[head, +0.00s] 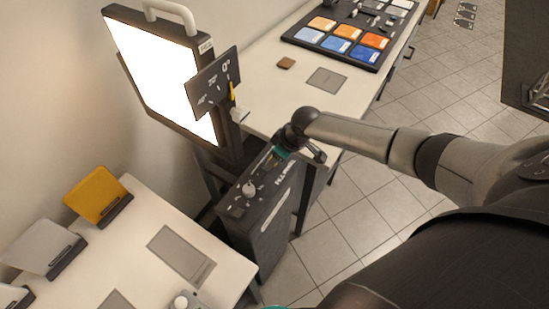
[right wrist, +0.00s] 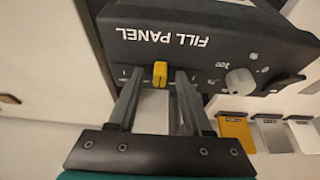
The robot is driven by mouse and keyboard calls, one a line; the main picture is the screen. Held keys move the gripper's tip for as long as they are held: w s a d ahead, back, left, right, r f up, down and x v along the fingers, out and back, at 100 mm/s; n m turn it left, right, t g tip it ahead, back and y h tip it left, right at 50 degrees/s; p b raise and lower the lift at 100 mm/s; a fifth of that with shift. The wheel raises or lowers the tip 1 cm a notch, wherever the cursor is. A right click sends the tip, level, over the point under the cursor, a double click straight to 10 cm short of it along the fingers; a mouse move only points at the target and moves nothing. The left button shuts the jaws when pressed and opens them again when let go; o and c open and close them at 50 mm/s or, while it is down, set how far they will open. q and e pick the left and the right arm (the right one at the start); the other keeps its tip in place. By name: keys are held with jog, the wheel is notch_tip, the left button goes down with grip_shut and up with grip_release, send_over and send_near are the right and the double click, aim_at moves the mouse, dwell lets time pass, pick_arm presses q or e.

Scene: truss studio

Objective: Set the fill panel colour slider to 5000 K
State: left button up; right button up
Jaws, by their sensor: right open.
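The fill panel's black control box (head: 265,215) stands between the two tables, under the glowing white panel (head: 160,75). In the right wrist view the box, lettered FILL PANEL (right wrist: 160,37), appears upside down. A yellow slider knob (right wrist: 160,73) sits on its top face. My right gripper (right wrist: 158,86) is open, with one fingertip on each side of the knob and visible gaps between. In the head view this gripper (head: 271,160) is at the box's far end, and its wrist hides the slider. The slider's scale marks are too small to read. My left gripper is not in view.
A grey round dial (right wrist: 240,82) is on the same box face, beside the slider. A tilt plate (head: 213,82) with a yellow pointer hangs above the box. The back table (head: 255,90) holds a tray of colour swatches (head: 345,42). The front table (head: 140,225) holds coloured cards.

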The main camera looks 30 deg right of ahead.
jog(key=shift+c, duration=0.2)
grip_shut()
jog(key=shift+d, duration=0.1)
dwell(1.2)
